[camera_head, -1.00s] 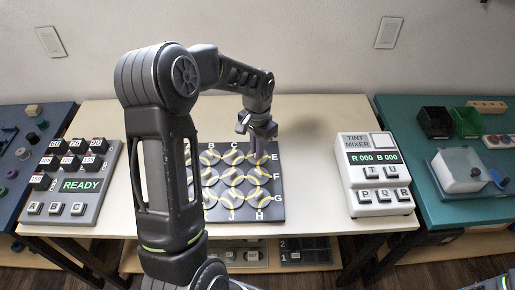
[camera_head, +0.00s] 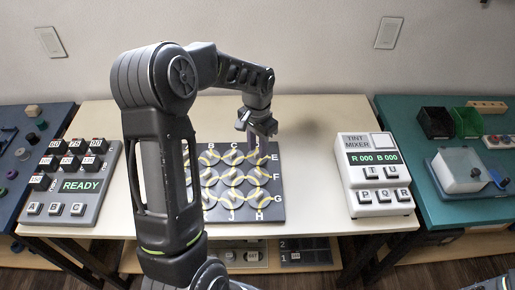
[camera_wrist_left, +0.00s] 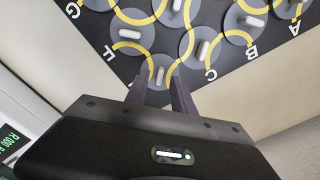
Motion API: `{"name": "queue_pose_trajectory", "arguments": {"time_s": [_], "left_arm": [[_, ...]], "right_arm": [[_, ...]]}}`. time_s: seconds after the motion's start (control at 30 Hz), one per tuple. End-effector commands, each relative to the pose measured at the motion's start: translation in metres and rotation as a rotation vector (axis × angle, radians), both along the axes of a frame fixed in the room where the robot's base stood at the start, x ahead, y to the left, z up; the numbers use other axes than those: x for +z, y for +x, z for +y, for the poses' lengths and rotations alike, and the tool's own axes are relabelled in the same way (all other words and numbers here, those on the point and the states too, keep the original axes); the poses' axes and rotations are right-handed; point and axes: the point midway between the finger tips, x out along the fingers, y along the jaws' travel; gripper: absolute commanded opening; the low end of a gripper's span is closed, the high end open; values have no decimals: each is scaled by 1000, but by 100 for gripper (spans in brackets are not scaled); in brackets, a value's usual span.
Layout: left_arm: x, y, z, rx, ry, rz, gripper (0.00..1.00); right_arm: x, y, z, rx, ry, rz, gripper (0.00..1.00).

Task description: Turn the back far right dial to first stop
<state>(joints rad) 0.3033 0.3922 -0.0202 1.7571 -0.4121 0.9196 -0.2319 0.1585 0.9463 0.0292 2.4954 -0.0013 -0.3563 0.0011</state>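The dial board (camera_head: 277,205) is a dark panel with rows of round grey dials, yellow curved lines and white edge letters. The back far right dial (camera_head: 260,158) sits at the board's back right corner, partly hidden by my left gripper (camera_head: 252,146). In the left wrist view this dial (camera_wrist_left: 160,72) shows a pale bar handle on its disc. My left gripper's fingers (camera_wrist_left: 160,88) are apart and point at this dial, with the handle showing in line with the gap. I cannot tell whether they touch it. My right gripper is not in view.
A READY box (camera_head: 95,205) with keys stands at the left, and a tint mixer box (camera_head: 376,200) at the right. A teal table (camera_head: 430,215) with bins lies further right. The cream tabletop (camera_head: 310,180) is clear between board and mixer.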

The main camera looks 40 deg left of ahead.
Motion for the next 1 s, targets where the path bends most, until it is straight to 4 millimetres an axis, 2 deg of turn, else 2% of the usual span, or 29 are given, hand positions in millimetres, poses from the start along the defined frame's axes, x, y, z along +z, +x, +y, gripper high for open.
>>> {"name": "queue_pose_trajectory", "arguments": {"time_s": [0.2, 0.4, 1.0], "left_arm": [[36, 1, 0, 0, 0, -5, 30], [62, 1, 0, -1, 1, -3, 30], [66, 0, 0, -1, 0, 0, 30]], "right_arm": [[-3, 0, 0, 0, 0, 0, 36], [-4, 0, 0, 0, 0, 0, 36], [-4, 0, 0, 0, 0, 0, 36]]}}
